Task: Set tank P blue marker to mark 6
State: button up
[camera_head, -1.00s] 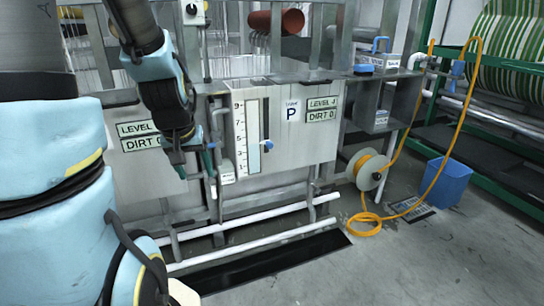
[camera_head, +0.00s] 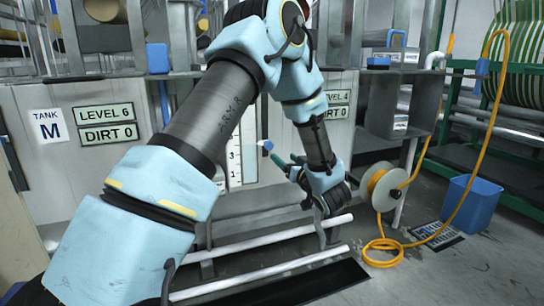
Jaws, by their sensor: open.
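The blue marker (camera_head: 266,145) of tank P sits on a vertical slot right of the white gauge strip (camera_head: 248,165), at roughly mark 4. My arm covers the upper part of the strip, so only its low numbers show. My gripper (camera_head: 281,163) is open, to the lower right of the marker, with its teal finger pointing left towards it. The finger is close to the marker in the picture; I cannot tell whether they touch. The tank P sign (camera_head: 338,97), partly behind my arm, reads LEVEL 4, and below it DIRT 0.
Tank M (camera_head: 50,125) stands left, with signs LEVEL 6 and DIRT 0. White pipes (camera_head: 270,240) run low in front of the tanks. A yellow hose reel (camera_head: 383,187) and a blue bin (camera_head: 470,203) stand right.

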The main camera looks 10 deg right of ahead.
aim_at(270, 146)
jog(key=w, duration=0.3)
jog(key=w+a, duration=0.1)
jog(key=w, duration=0.2)
jog(key=w+a, duration=0.1)
jog(key=w, duration=0.3)
grip_shut()
dwell(0.4)
jog(key=shift+r, duration=0.1)
dwell(0.8)
